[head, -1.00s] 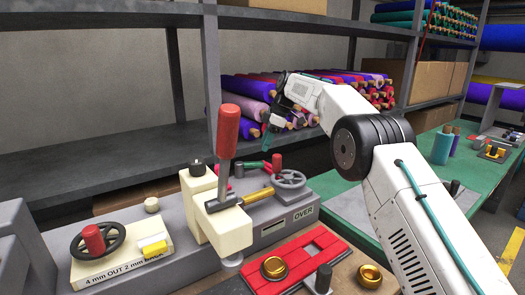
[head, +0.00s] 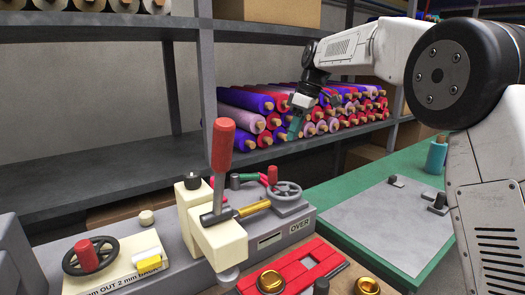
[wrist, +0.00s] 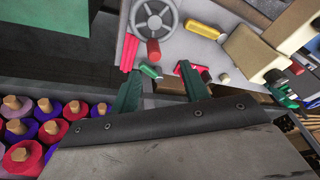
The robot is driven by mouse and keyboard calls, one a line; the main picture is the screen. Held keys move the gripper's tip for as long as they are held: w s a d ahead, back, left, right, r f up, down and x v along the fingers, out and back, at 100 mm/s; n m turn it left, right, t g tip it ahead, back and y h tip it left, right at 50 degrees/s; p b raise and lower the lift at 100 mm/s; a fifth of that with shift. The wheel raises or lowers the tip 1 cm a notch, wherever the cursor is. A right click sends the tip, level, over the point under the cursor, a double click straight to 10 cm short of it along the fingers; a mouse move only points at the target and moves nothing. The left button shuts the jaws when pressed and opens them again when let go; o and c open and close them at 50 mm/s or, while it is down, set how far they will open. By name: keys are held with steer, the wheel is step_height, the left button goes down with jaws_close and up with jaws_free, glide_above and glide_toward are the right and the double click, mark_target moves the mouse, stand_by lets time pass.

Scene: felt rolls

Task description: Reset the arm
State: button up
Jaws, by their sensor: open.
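My gripper (head: 297,118) is in the upper middle of the head view, in front of the stacked felt rolls (head: 262,122) on the shelf. Its green fingers point down and hold nothing. In the wrist view my gripper (wrist: 160,88) shows two green fingers standing apart with a clear gap between them. My white arm reaches in from the right of the head view, raised above the green table.
A grey machine (head: 290,232) with a red-handled lever (head: 222,145) and handwheels stands at the front left. A red slotted plate (head: 300,265) and brass knobs lie before it. The green table (head: 335,195) bears a grey sheet (head: 385,220), mostly clear.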

steer(key=s+d+r+m+h, duration=0.1)
steer(key=s+d+m, duration=0.4)
steer(key=s, duration=0.8)
steer(key=s+d+r+m+h, duration=0.15)
steer(key=s+d, duration=0.45)
steer(key=s, duration=0.6)
steer(key=s+d+f+m, duration=0.2)
steer(key=s+f, duration=0.2)
steer(key=s, duration=0.3)
steer(key=s+d+f+m, duration=0.2)
steer(key=s+f, duration=0.2)
steer(key=s, duration=0.4)
steer(key=s+d+f+m+t, duration=0.1)
steer(key=s+d+f+m, duration=0.1)
steer(key=s+f, duration=0.3)
steer(key=s+m, duration=0.1)
steer(key=s, duration=0.1)
steer(key=shift+s+h, duration=0.35)
